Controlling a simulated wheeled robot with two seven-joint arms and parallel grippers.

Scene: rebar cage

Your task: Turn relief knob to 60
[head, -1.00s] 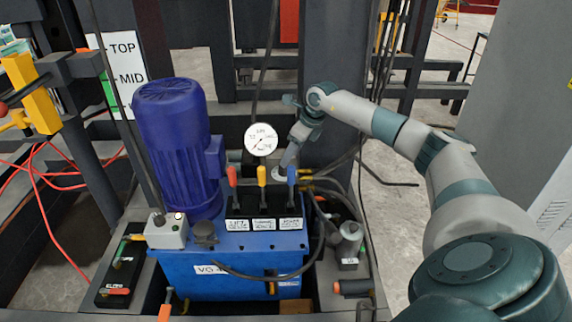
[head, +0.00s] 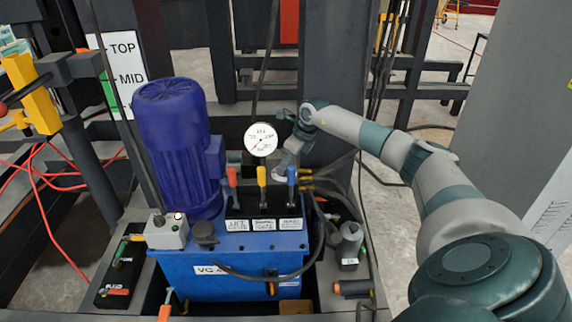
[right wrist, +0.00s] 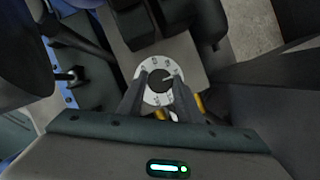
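The relief knob shows in the right wrist view as a small dark knob (right wrist: 161,80) on a round white dial (right wrist: 150,97) with markings around its edge. Its pointer aims toward the upper right, but the numbers are too blurred to read. My right gripper (right wrist: 158,76) is open, with a finger on either side of the dial; I cannot tell whether they touch it. In the head view my right gripper (head: 287,160) is behind the levers and mostly hidden, and the knob cannot be made out there. My left gripper is not in view.
A white pressure gauge (head: 260,139) stands behind red, yellow and blue levers (head: 262,177) on the blue tank (head: 215,270). A blue motor (head: 175,145) rises at left. Black hoses (head: 322,215) run close at right. A grey switch box (head: 166,232) sits front left.

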